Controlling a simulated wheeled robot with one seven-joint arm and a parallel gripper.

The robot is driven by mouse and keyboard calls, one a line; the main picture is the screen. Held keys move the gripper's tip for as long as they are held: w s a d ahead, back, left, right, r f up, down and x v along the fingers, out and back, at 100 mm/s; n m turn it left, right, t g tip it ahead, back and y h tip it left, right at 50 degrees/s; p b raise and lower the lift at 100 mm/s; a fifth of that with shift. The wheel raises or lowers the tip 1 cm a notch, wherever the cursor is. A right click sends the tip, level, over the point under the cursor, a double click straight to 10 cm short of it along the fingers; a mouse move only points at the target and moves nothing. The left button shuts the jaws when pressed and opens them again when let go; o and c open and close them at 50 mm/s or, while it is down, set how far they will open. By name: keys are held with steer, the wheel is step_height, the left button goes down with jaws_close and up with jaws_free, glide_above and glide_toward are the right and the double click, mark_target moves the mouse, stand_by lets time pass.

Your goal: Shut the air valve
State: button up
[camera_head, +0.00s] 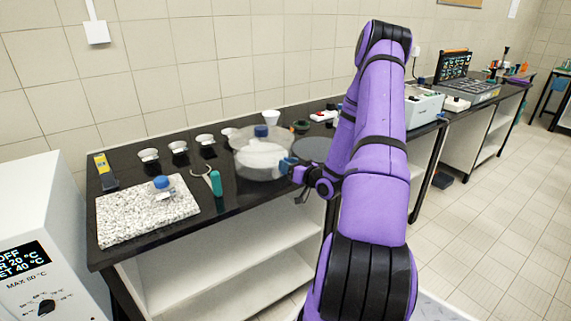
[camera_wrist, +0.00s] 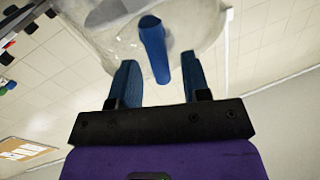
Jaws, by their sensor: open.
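The air valve appears as a blue lever (camera_wrist: 153,45) on the side of a clear, dome-shaped vessel in the wrist view. The vessel (camera_head: 262,157) stands on the black bench in the head view, with a blue knob (camera_head: 261,131) on top. My gripper (camera_wrist: 160,68) is open, its two blue fingers apart. In the head view my gripper (camera_head: 288,166) is at the vessel's right side, and the valve cannot be made out from the fingers there.
Several small white cups (camera_head: 178,148) stand along the back of the bench (camera_head: 135,259). A speckled stone slab (camera_head: 128,216) holds a small blue-topped item (camera_head: 162,184). A teal-handled tool (camera_head: 215,183) lies left of the vessel. A grey round plate (camera_head: 313,149) lies behind my gripper.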

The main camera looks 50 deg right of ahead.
steer(key=shift+w, duration=0.95)
jaws_close()
